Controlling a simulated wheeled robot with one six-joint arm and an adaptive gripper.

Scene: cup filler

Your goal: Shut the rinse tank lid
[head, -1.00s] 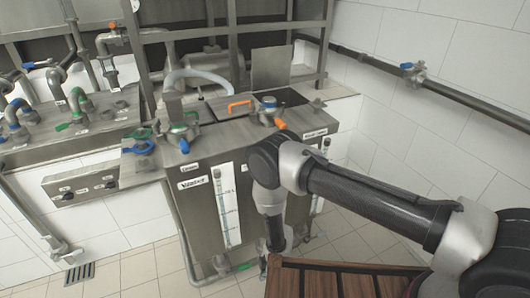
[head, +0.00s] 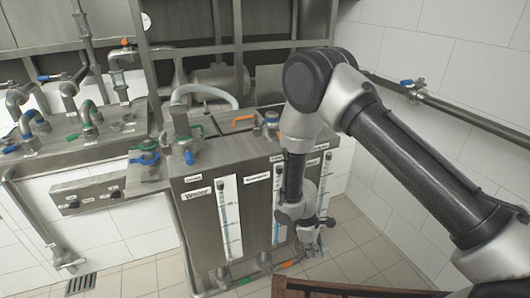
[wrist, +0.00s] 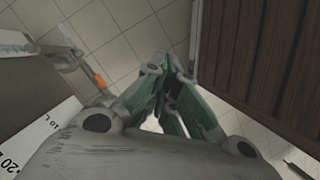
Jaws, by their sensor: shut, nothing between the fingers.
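My gripper (head: 307,238) hangs low in front of the tank's right side, pointing down. In the wrist view my gripper (wrist: 167,72) has its green-padded fingers together and empty, above the floor and apart from any lid.
Pipes and colored valves (head: 145,150) crowd the counter left of the tank. A wooden slatted surface (wrist: 255,45) is close on the wrist view's right. A wall pipe (head: 440,103) runs along the right. Tiled floor (head: 365,255) is open right of the tank.

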